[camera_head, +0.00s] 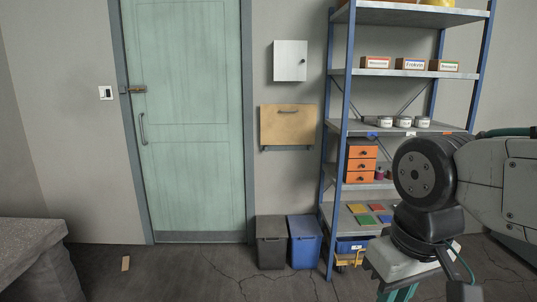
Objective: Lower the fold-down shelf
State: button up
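The fold-down shelf looks to be the light wooden panel (288,130) on the wall between the door and the metal rack. It stands upright, flat against the wall, with a dark handle (288,111) near its top edge and a dark strip along its bottom. My gripper (398,293) is at the bottom right, in front of the rack and well apart from the panel. Only the start of its teal fingers shows. The fingertips are cut off by the picture's lower edge, so their opening is hidden.
A white wall cabinet (290,61) hangs above the panel. Grey (271,246) and blue (305,246) bins stand on the floor below it. The blue-posted rack (400,125) stands close on the right. A closed green door (190,130) is left. The floor before the door looks mostly clear.

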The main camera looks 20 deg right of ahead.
aim_at(281, 124)
jog(key=i, duration=3.95)
jog(key=z, duration=1.05)
